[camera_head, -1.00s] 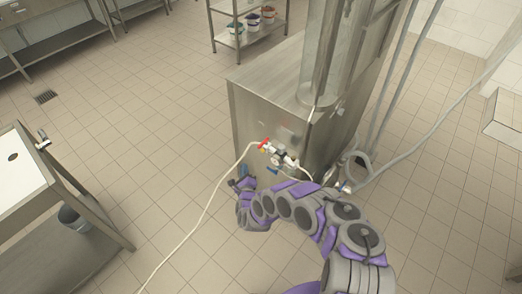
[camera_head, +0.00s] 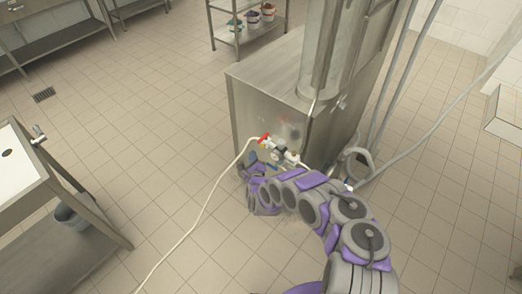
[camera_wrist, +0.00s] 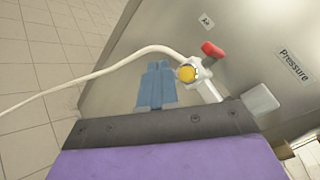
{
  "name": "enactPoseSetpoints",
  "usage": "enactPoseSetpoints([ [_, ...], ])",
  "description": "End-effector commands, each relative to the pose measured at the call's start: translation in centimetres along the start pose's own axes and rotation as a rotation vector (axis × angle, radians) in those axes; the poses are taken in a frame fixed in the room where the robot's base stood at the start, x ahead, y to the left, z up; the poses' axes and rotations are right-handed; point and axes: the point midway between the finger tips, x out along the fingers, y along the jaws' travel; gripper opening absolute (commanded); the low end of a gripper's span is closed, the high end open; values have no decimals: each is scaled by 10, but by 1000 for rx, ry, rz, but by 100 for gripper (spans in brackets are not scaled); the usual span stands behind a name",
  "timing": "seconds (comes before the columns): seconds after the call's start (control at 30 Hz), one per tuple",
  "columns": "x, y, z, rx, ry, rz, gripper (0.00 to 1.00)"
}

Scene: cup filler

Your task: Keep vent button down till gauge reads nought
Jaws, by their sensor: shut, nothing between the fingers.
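The filler is a steel cabinet (camera_head: 265,75) in the head view. Its front carries a valve fitting with a red handle (camera_head: 264,138), also in the wrist view (camera_wrist: 212,50). A yellow round part (camera_wrist: 187,73) sits on that fitting; I cannot tell if it is the vent button. A "Pressure" label (camera_wrist: 295,66) is at the right of the panel, but no gauge dial is readable. My gripper (camera_wrist: 156,68) shows blue fingers, shut and empty, just left of the yellow part in the picture. I cannot tell whether they touch the panel.
A white hose (camera_head: 207,205) runs from the fitting to the floor at the left. A clear column (camera_head: 327,45) stands on the cabinet. Grey hoses (camera_head: 395,85) hang at the right. A sink table (camera_head: 85,205) stands at the left; the tiled floor between is open.

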Motion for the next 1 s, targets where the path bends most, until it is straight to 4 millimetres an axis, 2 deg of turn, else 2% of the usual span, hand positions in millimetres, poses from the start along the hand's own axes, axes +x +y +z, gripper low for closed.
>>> enactPoseSetpoints([
  [0.1,10,-8,-7,2,-1,-4,0],
  [0.3,17,-13,-12,0,-1,-1,0],
  [1.0,17,-13,-12,0,-1,0,0],
])
